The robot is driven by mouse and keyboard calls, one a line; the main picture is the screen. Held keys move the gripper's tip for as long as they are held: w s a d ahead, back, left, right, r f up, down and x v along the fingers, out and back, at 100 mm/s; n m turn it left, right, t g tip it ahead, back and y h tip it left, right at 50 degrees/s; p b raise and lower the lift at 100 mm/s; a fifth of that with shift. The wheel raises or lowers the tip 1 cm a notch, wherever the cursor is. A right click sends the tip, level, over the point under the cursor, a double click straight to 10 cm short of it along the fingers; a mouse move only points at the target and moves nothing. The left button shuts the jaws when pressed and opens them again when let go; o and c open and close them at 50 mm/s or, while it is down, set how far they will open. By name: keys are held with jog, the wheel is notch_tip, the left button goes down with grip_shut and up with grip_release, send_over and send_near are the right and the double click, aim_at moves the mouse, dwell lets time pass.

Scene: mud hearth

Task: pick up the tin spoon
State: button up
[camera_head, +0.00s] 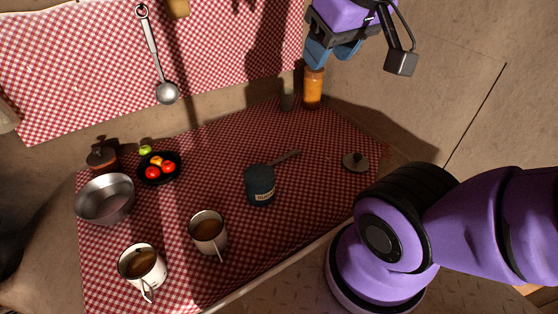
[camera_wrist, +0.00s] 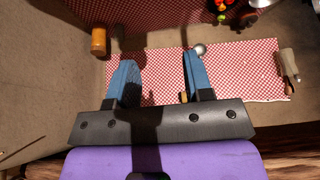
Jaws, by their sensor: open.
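A long metal spoon with a round bowl, like a ladle (camera_head: 167,93), hangs upright from a hook on the checked wall cloth (camera_head: 90,80) at the upper left. Its bowl (camera_wrist: 200,49) also shows in the wrist view, just beyond the right finger, which hides most of the handle. My gripper (camera_head: 333,54) is at the top of the head view, well to the right of the hanging spoon and apart from it. In the wrist view my gripper (camera_wrist: 157,78) has its two blue fingers wide apart, with nothing held between them.
An orange jar (camera_head: 313,88) stands below my gripper. The checked tabletop (camera_head: 170,225) holds a metal pan (camera_head: 105,200), a fruit bowl (camera_head: 159,169), two mugs (camera_head: 208,232) (camera_head: 142,267), a dark canister (camera_head: 260,186) and a lid (camera_head: 355,162). The table's right front is mostly clear.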

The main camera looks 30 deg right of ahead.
jog(key=w+d+f+n+g+h, duration=0.1)
jog(key=w+d+f+n, duration=0.1)
jog(key=w, duration=0.3)
jog(key=w+d+f+n+g+h, duration=0.1)
jog(key=w+d+f+n, duration=0.15)
jog(key=w, duration=0.35)
jog(key=n+g+y, duration=0.2)
jog(key=n+g, duration=0.1)
jog(key=n, duration=1)
send_over(283, 157)
notch_tip(283, 157, down, 33)
jog(key=shift+n, duration=0.25)
notch_tip(283, 157, down, 11)
jog(key=shift+f, duration=0.2)
grip_shut()
